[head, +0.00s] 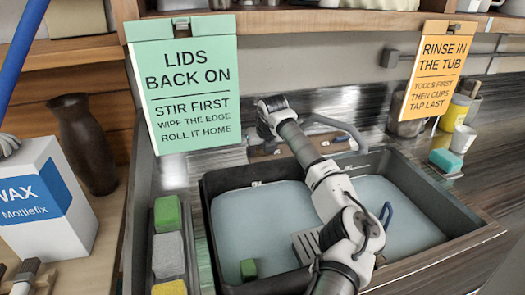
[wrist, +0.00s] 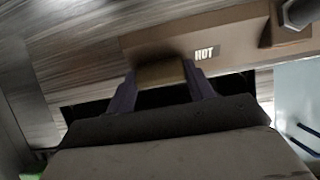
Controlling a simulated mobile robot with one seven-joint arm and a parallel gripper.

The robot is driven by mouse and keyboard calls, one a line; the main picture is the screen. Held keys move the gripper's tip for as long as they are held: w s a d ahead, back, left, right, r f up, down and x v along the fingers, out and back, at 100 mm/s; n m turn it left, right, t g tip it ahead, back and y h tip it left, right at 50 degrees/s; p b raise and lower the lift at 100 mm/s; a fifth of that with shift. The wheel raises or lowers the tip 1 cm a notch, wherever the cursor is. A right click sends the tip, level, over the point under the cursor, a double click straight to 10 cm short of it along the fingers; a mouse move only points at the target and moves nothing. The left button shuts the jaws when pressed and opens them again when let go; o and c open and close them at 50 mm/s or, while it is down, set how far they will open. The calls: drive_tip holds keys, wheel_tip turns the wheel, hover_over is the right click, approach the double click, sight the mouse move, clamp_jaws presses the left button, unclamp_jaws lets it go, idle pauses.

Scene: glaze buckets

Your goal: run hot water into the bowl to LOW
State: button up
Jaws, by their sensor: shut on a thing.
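The dark-rimmed sink bowl (head: 208,232) lies in the middle of the head view, its pale blue-grey inside partly hidden by my arm. I cannot make out a LOW mark or a water level. A grey curved spout (head: 340,125) stands at its back edge; no stream shows. In the wrist view, a brass-coloured tap handle (wrist: 160,73) sits beside the HOT label (wrist: 204,53) on a brown panel. My gripper (wrist: 160,82) is shut on this handle, a purple finger on each side. In the head view my arm reaches over the bowl and hides the gripper's hold.
A mint sign (head: 185,85) and an orange sign (head: 435,70) hang from the shelf. Cups (head: 463,138) stand at the back right; a dark vase (head: 85,145) stands at left.

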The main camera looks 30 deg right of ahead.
drive_tip(key=o, duration=1)
drive_tip(key=b+v, duration=0.4)
drive_tip(key=v, duration=1)
drive_tip(key=shift+f, duration=0.1)
